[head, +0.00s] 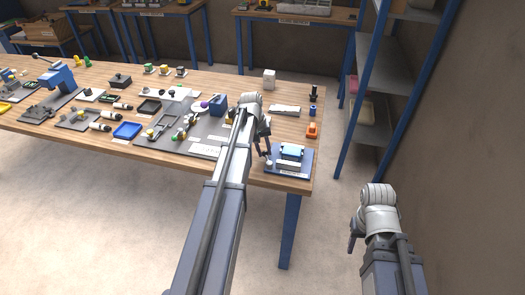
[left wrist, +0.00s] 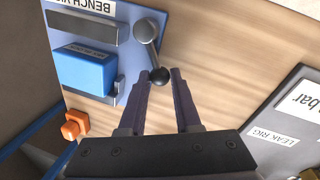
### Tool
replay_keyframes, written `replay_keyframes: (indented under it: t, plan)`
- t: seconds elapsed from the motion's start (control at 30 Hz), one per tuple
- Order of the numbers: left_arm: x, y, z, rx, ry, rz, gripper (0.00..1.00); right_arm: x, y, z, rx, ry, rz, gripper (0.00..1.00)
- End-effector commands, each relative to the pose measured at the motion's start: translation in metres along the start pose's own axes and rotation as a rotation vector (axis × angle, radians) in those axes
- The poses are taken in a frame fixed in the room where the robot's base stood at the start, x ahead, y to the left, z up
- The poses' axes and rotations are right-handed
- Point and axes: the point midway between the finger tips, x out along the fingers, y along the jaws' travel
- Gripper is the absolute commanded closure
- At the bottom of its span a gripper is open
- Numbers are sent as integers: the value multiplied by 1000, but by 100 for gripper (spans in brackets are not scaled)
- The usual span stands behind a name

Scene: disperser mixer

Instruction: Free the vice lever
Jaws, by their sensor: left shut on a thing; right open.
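The bench vice (head: 291,153) sits on a blue base plate at the table's near right corner. In the left wrist view it shows as a blue block (left wrist: 84,70) beside a grey jaw (left wrist: 85,27), with a label reading "BENCH VI…". Its lever (left wrist: 151,50) has a round grey hub and a black ball knob (left wrist: 160,77) at the plate's edge. My left gripper (head: 264,150) is at the vice's left side, with its fingertips (left wrist: 160,74) shut on the knob. My right gripper (head: 353,236) is open and empty, off the table to the right.
An orange block (head: 312,130) stands behind the vice; it also shows in the left wrist view (left wrist: 75,125). A grey leak rig board (left wrist: 285,125) lies on the other side of the lever. A shelf rack (head: 378,100) stands right of the table. Bare wood surrounds the plate.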

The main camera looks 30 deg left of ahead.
Motion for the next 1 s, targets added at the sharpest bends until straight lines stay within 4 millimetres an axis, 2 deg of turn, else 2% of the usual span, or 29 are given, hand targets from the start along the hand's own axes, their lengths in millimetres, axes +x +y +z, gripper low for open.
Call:
replay_keyframes:
  t: [0.53,0.57,0.6,0.8,1.0]
  plan:
    - [0,2,0,21,-4,2,100,0,0,0,0,0,0,50]
    - [0,2,0,21,-4,2,65,0,0,0,0,0,0,50]
    - [0,2,0,21,-4,2,60,0,0,0,0,0,0,50]
    - [0,2,0,20,-4,1,40,0,0,0,0,0,0,50]
    - [0,1,0,20,-4,1,40,0,0,0,0,0,0,50]
